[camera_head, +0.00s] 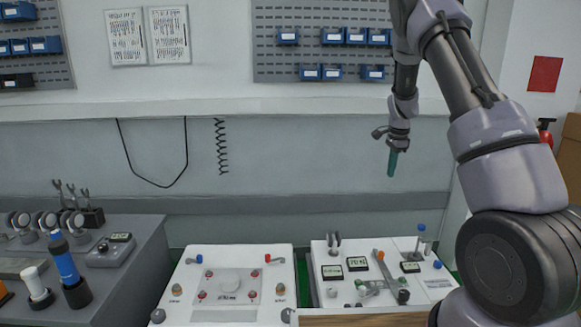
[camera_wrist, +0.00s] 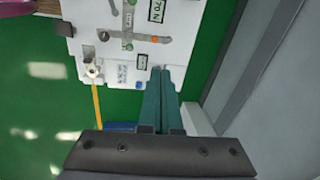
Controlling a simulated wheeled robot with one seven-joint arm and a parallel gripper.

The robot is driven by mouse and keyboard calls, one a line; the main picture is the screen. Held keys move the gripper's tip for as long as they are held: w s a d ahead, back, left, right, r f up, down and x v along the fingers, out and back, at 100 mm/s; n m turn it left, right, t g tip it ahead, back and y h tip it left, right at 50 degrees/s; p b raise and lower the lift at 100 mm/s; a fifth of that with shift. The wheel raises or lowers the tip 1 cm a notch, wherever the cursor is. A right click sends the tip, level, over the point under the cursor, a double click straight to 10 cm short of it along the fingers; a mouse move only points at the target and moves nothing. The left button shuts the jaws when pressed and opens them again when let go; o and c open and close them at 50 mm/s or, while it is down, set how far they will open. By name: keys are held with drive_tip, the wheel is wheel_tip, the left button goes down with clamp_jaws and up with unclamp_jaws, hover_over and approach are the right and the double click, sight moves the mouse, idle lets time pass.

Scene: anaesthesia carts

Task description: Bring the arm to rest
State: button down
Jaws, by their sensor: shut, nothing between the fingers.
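My gripper (camera_head: 392,165) hangs from my arm, pointing down, in the upper right of the head view. Its teal fingers are together with nothing between them. It is in the air above the back of the right white cart (camera_head: 437,293), clear of the cart top. In the wrist view the shut teal fingers (camera_wrist: 163,75) point towards the white cart top (camera_wrist: 90,32), which lies below them.
The left white cart (camera_head: 233,262) stands beside the right one. A grey bench (camera_head: 135,255) with a blue-bodied tool (camera_head: 65,262) is at the left. A shelf (camera_head: 250,107) and pegboard with blue bins (camera_head: 288,37) are on the wall behind. Green floor (camera_wrist: 35,105) shows below.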

drive_tip(key=s+a+r+n+t+y, duration=0.1)
drive_tip(key=s+a+r+n, duration=0.2)
drive_tip(key=s+r, duration=0.65)
drive_tip(key=s+a+r+n+t+y, duration=0.1)
drive_tip(key=s+a+r+n+t, duration=0.15)
drive_tip(key=s+r, duration=0.65)
drive_tip(key=s+a+r+n+t, duration=0.1)
drive_tip(key=s+a+r+n, duration=0.1)
drive_tip(key=s, duration=0.7)
drive_tip(key=s+a+r+n+t, duration=0.1)
drive_tip(key=s+a+r+n, duration=0.2)
drive_tip(key=s, duration=0.7)
wheel_tip(320, 180, up, 3)
drive_tip(key=shift+n, duration=1.05)
